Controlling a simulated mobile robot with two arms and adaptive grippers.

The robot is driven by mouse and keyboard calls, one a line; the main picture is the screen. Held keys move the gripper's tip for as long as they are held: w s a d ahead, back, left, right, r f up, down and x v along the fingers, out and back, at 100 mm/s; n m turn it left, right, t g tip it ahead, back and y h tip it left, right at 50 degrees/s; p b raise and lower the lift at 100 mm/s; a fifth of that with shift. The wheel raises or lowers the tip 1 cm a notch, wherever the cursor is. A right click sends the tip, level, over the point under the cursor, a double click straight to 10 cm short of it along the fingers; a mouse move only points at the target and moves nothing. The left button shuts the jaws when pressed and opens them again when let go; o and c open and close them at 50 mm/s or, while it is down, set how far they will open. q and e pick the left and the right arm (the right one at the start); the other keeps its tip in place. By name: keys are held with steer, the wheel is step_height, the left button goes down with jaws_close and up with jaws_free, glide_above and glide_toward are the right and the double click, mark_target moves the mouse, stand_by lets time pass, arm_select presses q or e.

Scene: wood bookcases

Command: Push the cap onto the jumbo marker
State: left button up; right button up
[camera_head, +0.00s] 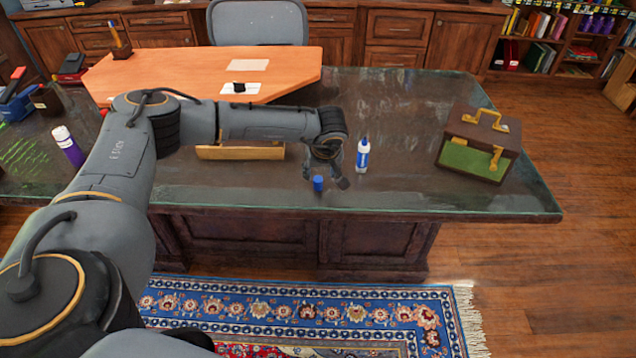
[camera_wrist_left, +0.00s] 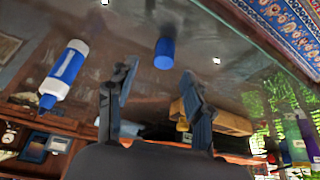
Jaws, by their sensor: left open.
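The jumbo marker (camera_head: 362,157) is white with a blue band and a narrow blue tip. It stands upright and uncapped on the dark glass desk top; in the left wrist view it shows at the left (camera_wrist_left: 66,75). The blue cap (camera_head: 318,183) is a short cylinder on the desk near its front edge, left of the marker and apart from it. My left gripper (camera_head: 326,178) is open and empty above the desk. In the left wrist view the cap (camera_wrist_left: 164,53) appears just beyond and between the spread fingertips (camera_wrist_left: 158,72). My right gripper is not in view.
A brown and green case (camera_head: 477,145) with gold handle stands at the right on the desk (camera_head: 400,105). A wooden tray-like piece (camera_head: 240,152) lies behind my left forearm. A purple and white bottle (camera_head: 68,146) stands at the far left. The desk between marker and case is clear.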

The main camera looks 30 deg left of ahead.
mark_target(318, 179)
arm_select(q)
steer(key=x, duration=0.5)
steer(key=shift+s+a+f+p, duration=0.1)
steer(key=shift+s+p, duration=0.1)
steer(key=shift+p, duration=0.2)
steer(key=c, duration=0.8)
